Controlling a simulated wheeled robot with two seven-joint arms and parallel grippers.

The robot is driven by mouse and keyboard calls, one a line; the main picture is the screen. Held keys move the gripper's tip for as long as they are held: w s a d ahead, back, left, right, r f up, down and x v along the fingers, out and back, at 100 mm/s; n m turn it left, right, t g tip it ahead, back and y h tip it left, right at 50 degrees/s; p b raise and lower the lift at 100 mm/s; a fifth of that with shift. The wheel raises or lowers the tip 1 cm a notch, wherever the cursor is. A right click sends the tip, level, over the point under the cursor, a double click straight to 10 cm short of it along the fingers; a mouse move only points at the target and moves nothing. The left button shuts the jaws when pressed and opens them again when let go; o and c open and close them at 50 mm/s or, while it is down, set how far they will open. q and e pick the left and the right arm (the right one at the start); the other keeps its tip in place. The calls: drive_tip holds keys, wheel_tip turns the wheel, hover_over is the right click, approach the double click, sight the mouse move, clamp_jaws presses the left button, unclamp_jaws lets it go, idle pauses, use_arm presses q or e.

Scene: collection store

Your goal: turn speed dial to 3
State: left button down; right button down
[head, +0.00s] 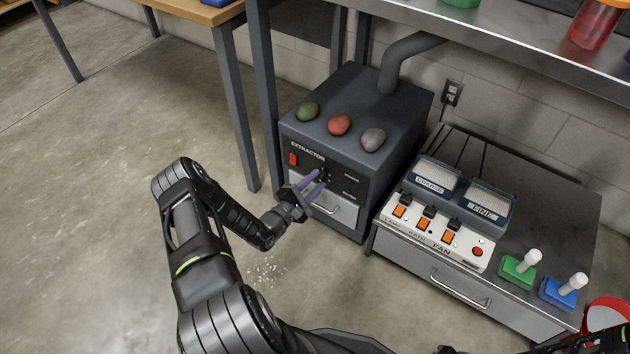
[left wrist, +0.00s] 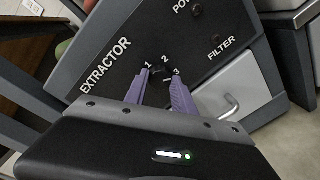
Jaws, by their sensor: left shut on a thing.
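The dark grey extractor box (head: 305,158) stands on the floor under the bench. Its black speed dial (head: 327,174) is on the front panel, to the right of the red switch. In the left wrist view the dial (left wrist: 158,75) sits below the printed numbers 1, 2 and 3. My left gripper (head: 321,179) has its purple fingers at the panel, one on each side of the dial, and is shut on it. The fingers (left wrist: 160,80) partly hide the dial in the wrist view, and I cannot tell which number it points to.
Green, red and grey stones (head: 340,125) lie on the extractor. A red switch (head: 294,159) and a drawer handle (head: 320,208) are on its front. To the right, a cabinet (head: 440,278) carries a switch panel (head: 440,240) and two coloured blocks with white knobs. Open floor lies left.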

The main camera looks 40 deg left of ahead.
use_arm(q)
drive_tip(key=c, duration=1)
unclamp_jaws()
drive_tip(key=shift+c, duration=0.2)
drive_tip(key=shift+s, duration=0.55)
drive_tip(key=s+p, duration=0.2)
drive_tip(key=s, duration=0.4)
drive_tip(key=shift+s+r, duration=0.2)
drive_tip(key=shift+s, duration=0.15)
